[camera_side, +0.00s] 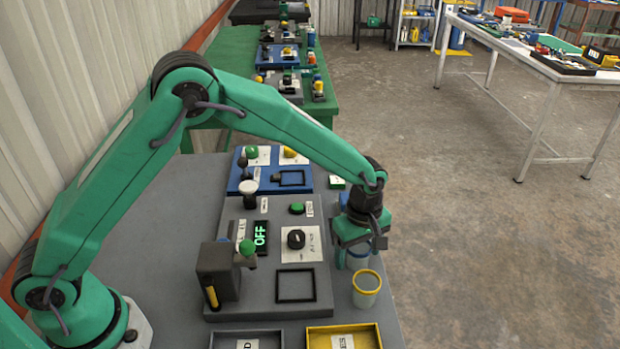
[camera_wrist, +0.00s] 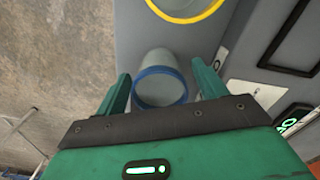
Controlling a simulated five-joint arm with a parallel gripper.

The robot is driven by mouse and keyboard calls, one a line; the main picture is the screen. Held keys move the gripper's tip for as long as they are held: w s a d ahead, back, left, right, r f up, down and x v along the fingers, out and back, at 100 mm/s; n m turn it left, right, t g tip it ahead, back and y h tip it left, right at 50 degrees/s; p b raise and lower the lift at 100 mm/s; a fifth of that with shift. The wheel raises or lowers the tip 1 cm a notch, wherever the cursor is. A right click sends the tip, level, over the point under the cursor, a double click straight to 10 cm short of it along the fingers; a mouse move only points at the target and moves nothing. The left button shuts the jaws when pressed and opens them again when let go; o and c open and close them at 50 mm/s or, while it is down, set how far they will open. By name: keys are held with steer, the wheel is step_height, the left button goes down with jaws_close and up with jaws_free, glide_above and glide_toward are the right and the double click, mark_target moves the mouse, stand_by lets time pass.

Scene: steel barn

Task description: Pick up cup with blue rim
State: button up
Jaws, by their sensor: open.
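The cup with the blue rim (camera_wrist: 160,80) is a translucent grey cup. In the wrist view it lies between the two fingers of my gripper (camera_wrist: 160,92), with a gap on each side. In the side view the blue-rimmed cup (camera_side: 356,259) shows in part below my gripper (camera_side: 356,246), which hides its upper part. My gripper is open and points down over it at the right edge of the grey table. I cannot tell whether the fingers touch the cup.
A cup with a yellow rim (camera_side: 367,284) stands just in front of the blue-rimmed cup. A grey panel with knobs and a square black frame (camera_side: 296,285) lies to the left. A yellow tray (camera_side: 343,327) and a grey tray (camera_side: 222,340) are at the front.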

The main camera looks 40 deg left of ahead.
steer(key=c, duration=1.1)
steer(key=shift+o, duration=0.2)
steer(key=shift+r, duration=0.15)
steer(key=shift+r, duration=0.55)
steer(key=r, duration=0.3)
steer(key=shift+s+d+r, duration=0.1)
steer(key=shift+s+d, duration=0.2)
steer(key=shift+s, duration=0.05)
steer(key=s+d+r, duration=0.6)
steer(key=s, duration=0.3)
steer(key=shift+r, duration=0.2)
